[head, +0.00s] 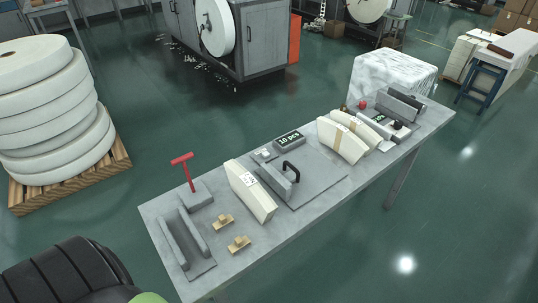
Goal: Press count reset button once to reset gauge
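The gauge is a grey plate (318,180) in the middle of the long table, with an upright grey block and a black handle (291,168) on it. A dark display (289,140) at its back edge reads "10 pcs". A small pale box (264,154) sits just left of the display; it may carry the reset button, but it is too small to tell. A second small display (380,118) stands farther right, near a small red knob (362,104). Neither gripper is in view.
On the grey table (285,222) are a cream paper stack (249,190), two brown clips (238,244), a channel-shaped holder (187,241), a red T-handle (187,172) and curved paper stacks (343,140). White rolls (50,110) stand on a pallet at left. Floor right of the table is clear.

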